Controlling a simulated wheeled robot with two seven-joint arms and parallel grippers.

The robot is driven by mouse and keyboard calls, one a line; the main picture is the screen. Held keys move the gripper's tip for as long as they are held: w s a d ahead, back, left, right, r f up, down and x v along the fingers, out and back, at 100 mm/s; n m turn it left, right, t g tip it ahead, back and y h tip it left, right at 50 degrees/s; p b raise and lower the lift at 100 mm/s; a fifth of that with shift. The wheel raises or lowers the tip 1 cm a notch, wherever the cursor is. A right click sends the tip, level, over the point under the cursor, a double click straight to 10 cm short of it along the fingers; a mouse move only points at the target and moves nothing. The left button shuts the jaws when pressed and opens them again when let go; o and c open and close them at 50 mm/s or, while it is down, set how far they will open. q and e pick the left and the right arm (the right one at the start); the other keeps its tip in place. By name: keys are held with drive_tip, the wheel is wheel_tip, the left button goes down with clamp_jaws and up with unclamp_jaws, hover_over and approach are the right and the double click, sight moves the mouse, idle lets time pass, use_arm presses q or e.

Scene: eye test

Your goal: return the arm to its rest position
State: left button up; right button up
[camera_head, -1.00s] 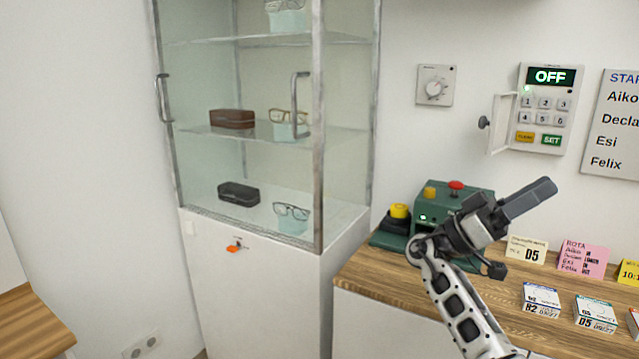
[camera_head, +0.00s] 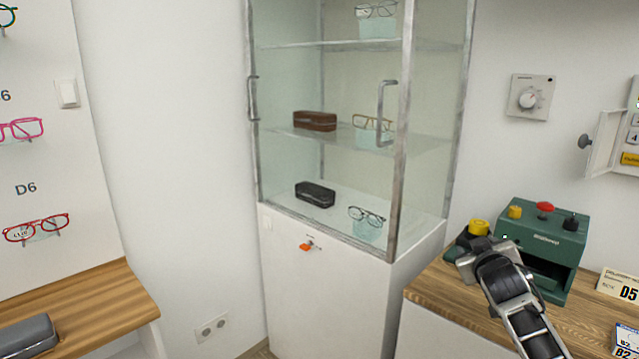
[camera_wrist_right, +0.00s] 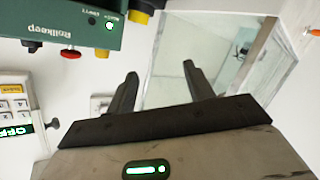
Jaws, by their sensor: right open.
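My right arm (camera_head: 520,305) comes in from the lower right in the head view, in front of the green machine. My right gripper shows in the right wrist view (camera_wrist_right: 160,78), its two dark fingers apart with nothing between them. In the head view its fingers are hard to make out. The green machine (camera_head: 545,230) stands on the wooden counter with a red knob and yellow knobs on it. It also shows upside down in the wrist view (camera_wrist_right: 70,25). My left gripper is in neither view.
A glass cabinet (camera_head: 400,180) with glasses and cases stands left of the counter (camera_head: 430,285). A dial (camera_head: 531,97) and an open-doored keypad box are on the wall. A glasses display (camera_head: 35,160) and wooden bench (camera_head: 90,300) are at left. Floor space between is narrow.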

drive_tip(key=w+a+r+t+y, duration=0.1)
drive_tip(key=a+r+t+y, duration=0.1)
drive_tip(key=a+y, duration=0.15)
drive_tip(key=s+a+f+n+g+y, duration=0.1)
drive_tip(key=s+a+f+g, duration=0.1)
drive_tip(key=s+a+f, duration=0.55)
drive_tip(key=s+a+f+g+y, duration=0.1)
drive_tip(key=s+a+f+y, duration=0.1)
drive_tip(key=s+a+f, duration=0.5)
drive_tip(key=s+a+f+g, duration=0.1)
drive_tip(key=s+a+f, duration=0.1)
drive_tip(key=s, duration=0.5)
drive_tip(key=s+a+f+g+y, duration=0.1)
drive_tip(key=s+a+f, duration=0.1)
drive_tip(key=s, duration=0.6)
drive_tip(key=s+a+f+y, duration=0.1)
drive_tip(key=s+a+f, duration=0.1)
drive_tip(key=s, duration=0.6)
drive_tip(key=shift+a+f+m+g, duration=0.3)
drive_tip(key=shift+f+m+g, duration=0.1)
drive_tip(key=shift+f, duration=0.4)
drive_tip(key=shift+c, duration=0.3)
